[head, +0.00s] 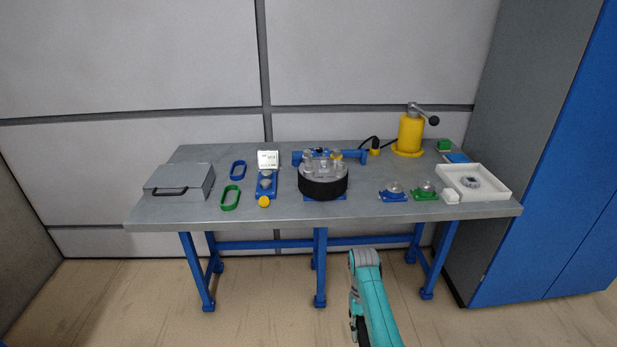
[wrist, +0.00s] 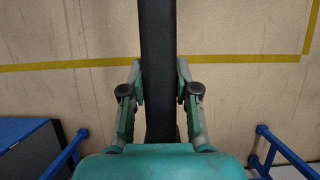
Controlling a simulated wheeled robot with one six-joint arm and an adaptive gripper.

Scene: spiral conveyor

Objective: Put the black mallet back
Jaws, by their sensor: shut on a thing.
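The black mallet (wrist: 158,30) shows in the wrist view as a long dark bar running from the top edge down between my fingers. My gripper (wrist: 160,84) is shut on it, with one finger on each side. The far end of the mallet is cut off by the top of the wrist view, and my gripper body hides part of its near end. In the head view my arm is in front of the table, low at the right of centre, and I cannot make out the mallet there.
The grey table (head: 270,211) carries a lidded grey case (head: 180,178), green (head: 230,198) and blue loops, a round black-sided device (head: 322,187), a yellow press (head: 409,132) and a white tray (head: 500,193). A blue cabinet (head: 545,220) stands right. Floor with a yellow line (wrist: 70,63) is below my gripper.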

